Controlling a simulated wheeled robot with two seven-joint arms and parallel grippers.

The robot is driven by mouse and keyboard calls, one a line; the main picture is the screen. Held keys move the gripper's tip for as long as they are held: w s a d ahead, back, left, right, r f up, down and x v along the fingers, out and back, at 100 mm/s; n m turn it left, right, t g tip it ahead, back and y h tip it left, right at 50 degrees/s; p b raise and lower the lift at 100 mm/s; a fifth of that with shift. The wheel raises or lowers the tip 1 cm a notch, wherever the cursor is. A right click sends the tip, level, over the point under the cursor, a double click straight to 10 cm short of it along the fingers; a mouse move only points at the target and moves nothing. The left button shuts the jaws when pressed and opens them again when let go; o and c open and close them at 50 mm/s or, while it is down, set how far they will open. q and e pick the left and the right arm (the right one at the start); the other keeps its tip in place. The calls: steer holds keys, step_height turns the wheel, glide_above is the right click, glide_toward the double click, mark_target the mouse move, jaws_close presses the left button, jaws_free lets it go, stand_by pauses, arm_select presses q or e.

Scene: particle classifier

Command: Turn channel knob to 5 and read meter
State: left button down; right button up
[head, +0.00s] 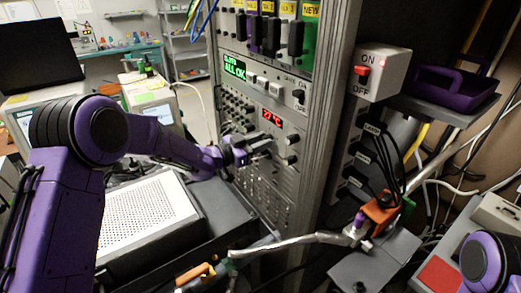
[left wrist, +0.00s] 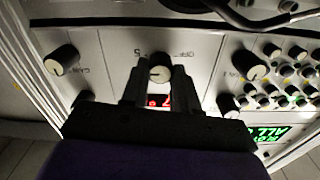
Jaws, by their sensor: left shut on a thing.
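The channel knob (left wrist: 160,68), black with a pale face, sits between the fingers of my left gripper (left wrist: 158,76) in the left wrist view. The gripper is shut on it. A "5" and "OFF" are printed on the panel on either side of the knob; which mark its pointer faces is too small to tell. In the head view my left gripper (head: 250,151) reaches the rack panel and hides the knob. The red meter (head: 272,118) appears to read 27 °C there; in the left wrist view it is partly hidden behind the fingers. My right gripper is out of view.
Other knobs flank the held one, a gain knob (left wrist: 62,60) and another knob (left wrist: 249,66). A green display (head: 235,68) reads ALL OK. A perforated white box (head: 148,215) lies below my left arm. An ON/OFF switch box (head: 382,72) is right of the rack.

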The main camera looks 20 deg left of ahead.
arm_select(q)
steer(key=shift+s+f+m+b, duration=0.1)
steer(key=shift+f+m+b, duration=0.05)
steer(key=shift+m+b, duration=1.05)
steer(key=shift+f+m+b, duration=0.15)
steer(key=shift+m+b, duration=0.95)
steer(key=shift+b, duration=0.05)
steer(key=c, duration=1)
jaws_free()
steer(key=shift+c, duration=0.2)
steer(key=shift+o, duration=1)
steer(key=shift+w+d, duration=0.1)
steer(key=shift+w, duration=0.1)
steer(key=shift+s+r, duration=0.1)
